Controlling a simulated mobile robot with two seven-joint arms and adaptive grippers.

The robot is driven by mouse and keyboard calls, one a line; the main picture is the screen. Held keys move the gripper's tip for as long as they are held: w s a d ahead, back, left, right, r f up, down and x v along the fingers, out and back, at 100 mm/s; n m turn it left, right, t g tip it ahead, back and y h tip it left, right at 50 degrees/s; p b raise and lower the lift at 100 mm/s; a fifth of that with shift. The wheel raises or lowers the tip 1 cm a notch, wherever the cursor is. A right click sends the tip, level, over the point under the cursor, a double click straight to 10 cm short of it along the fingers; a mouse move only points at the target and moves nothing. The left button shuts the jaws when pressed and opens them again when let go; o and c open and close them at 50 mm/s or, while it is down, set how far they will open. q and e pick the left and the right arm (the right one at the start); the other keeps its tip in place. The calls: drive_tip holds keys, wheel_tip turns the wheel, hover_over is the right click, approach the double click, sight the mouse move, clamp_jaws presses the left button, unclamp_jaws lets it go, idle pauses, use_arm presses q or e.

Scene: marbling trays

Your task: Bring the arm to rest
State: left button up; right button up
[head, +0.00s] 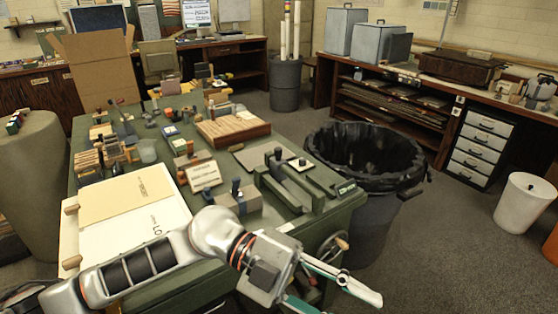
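My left arm comes in from the bottom left and reaches across the front edge of the green workbench (240,262). My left gripper (338,303) hangs past the bench's front right corner, over the floor side. Its two fingers stand apart with nothing seen between them, so it looks open. The lower finger is cut off by the bottom edge of the picture. My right arm and gripper are not in view.
A black-lined bin (365,213) stands close beyond my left gripper, beside the bench. A handwheel (333,247) sticks out from the bench's end. Papers (128,212), wooden blocks and tools crowd the benchtop. A white bin (525,203) stands at right; the carpet between is clear.

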use_arm(q)
drive_tip(key=w+a+r+n+t+h, duration=0.1)
drive_tip(key=w+r+n+t+h, duration=0.4)
drive_tip(key=w+n+t+h, duration=0.35)
drive_tip(key=w+a+f+n+t+y, duration=0.9)
drive_tip(key=a+f+n+t, duration=0.25)
drive_tip(key=n+t, duration=0.3)
drive_tip(key=s+a+f+n+y, duration=0.2)
drive_tip(key=a+f+n+y, duration=0.45)
drive_tip(key=f, duration=0.85)
drive_tip(key=s+a+f+g+y, duration=0.2)
drive_tip(key=s+a+f, duration=0.4)
drive_tip(key=f, duration=0.2)
drive_tip(key=s+a+f+g+y, duration=0.2)
drive_tip(key=s+a+f, duration=0.4)
drive_tip(key=f, duration=0.3)
drive_tip(key=shift+s+g+y, duration=0.4)
drive_tip(key=shift+s+g, duration=0.1)
drive_tip(key=shift+s, duration=0.3)
drive_tip(key=shift+n, duration=0.25)
